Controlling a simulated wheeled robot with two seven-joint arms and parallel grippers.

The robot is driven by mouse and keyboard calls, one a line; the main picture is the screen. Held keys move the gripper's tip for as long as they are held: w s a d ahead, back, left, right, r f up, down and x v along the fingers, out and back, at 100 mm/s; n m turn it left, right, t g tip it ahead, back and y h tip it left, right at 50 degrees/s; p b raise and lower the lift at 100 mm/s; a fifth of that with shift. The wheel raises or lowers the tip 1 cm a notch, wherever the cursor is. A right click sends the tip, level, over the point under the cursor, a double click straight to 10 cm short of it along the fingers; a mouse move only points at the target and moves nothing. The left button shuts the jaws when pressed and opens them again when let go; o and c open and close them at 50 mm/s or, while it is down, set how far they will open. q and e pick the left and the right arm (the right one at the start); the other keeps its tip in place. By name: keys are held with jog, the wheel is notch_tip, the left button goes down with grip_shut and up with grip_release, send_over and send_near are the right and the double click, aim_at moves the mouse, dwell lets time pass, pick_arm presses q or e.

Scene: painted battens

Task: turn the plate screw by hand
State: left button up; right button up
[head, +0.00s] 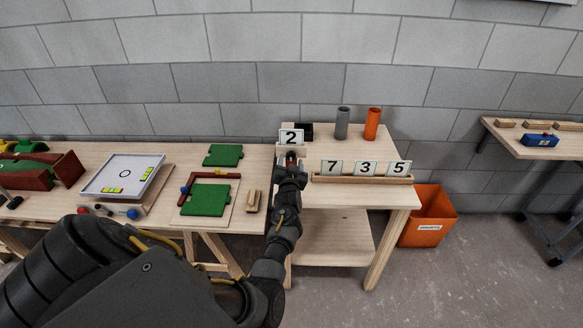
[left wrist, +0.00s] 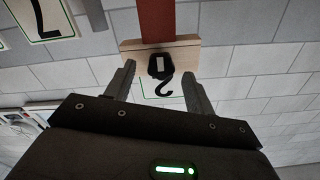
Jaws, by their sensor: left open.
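My left gripper (head: 291,160) reaches over the small bench's left end, just below a white plate marked 2 (head: 291,137). In the left wrist view the gripper (left wrist: 160,74) is open, and nothing is clasped between its fingers. Beyond and between the fingertips is a black hook-shaped piece (left wrist: 161,67) in front of a pale wooden block (left wrist: 187,54). A red upright bar (left wrist: 156,20) meets the block. Part of the number plate (left wrist: 44,16) shows at the upper left there. I cannot pick out a plate screw for certain. My right gripper is not in view.
Plates 7, 3 and 5 (head: 364,168) stand in a wooden rail (head: 361,179). A grey cylinder (head: 342,123) and an orange cylinder (head: 372,124) stand behind. An orange bin (head: 428,216) is on the floor. Green panels (head: 206,199) and a white tray (head: 128,174) are left.

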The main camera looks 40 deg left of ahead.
pick_arm(q)
jog(key=shift+b+x, duration=0.3)
jog(key=shift+x, duration=0.6)
jog(key=c, duration=1)
jog(key=shift+o, duration=0.2)
